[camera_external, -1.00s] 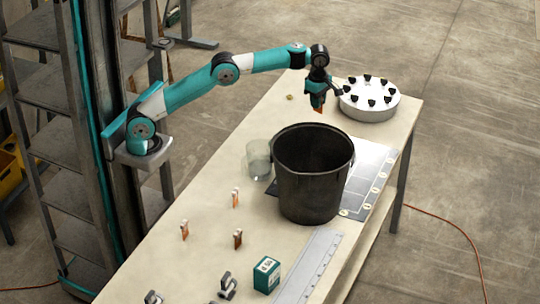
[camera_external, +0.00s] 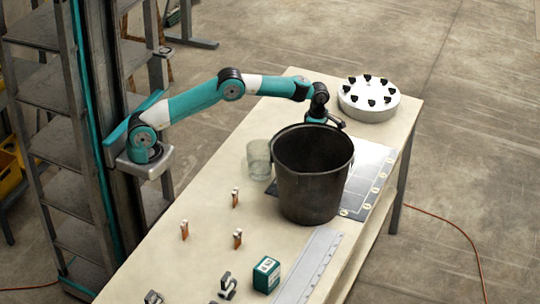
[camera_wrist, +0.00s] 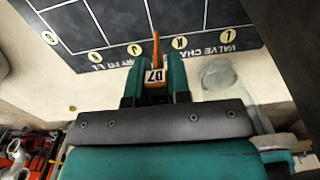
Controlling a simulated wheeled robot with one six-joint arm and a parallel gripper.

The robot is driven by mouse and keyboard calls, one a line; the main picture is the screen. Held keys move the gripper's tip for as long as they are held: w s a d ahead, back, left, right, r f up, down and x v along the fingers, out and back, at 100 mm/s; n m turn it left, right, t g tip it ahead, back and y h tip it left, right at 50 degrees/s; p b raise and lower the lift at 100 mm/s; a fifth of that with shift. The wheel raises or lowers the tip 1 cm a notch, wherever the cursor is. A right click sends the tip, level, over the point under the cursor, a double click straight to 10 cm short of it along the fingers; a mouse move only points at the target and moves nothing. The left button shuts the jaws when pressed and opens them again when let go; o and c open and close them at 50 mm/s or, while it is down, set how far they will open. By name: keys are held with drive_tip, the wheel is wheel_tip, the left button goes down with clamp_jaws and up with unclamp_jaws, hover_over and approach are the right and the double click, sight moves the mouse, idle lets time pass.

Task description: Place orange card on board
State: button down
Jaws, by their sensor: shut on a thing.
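My gripper (camera_wrist: 154,72) is shut on the orange card (camera_wrist: 156,47), which is seen nearly edge-on between the fingers with a white label at its base. The dark board (camera_wrist: 115,22) lies beyond the fingers in the wrist view, with pale lines, lettering and round letter marks along its near edge. The card's tip overlaps the board in the picture; I cannot tell whether they touch. In the external view the board (camera_external: 372,165) is partly hidden behind the black bucket, and my gripper and the card are hidden there too.
A round white base with black knobs (camera_external: 369,101) stands at the back. Several small orange-brown pieces (camera_external: 235,198) and a green box (camera_external: 266,275) are nearer the front.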

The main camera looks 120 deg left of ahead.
wheel_tip(320, 180, down, 10)
drive_tip(key=shift+f+p, duration=0.1)
drive_tip(key=shift+p, duration=0.3)
drive_tip(key=shift+f, duration=0.1)
drive_tip(key=c, duration=1.1)
unclamp_jaws()
drive_tip(key=shift+o, duration=0.2)
wheel_tip(320, 180, up, 12)
drive_tip(key=shift+r+b, duration=0.15)
drive_tip(key=shift+b, duration=0.45)
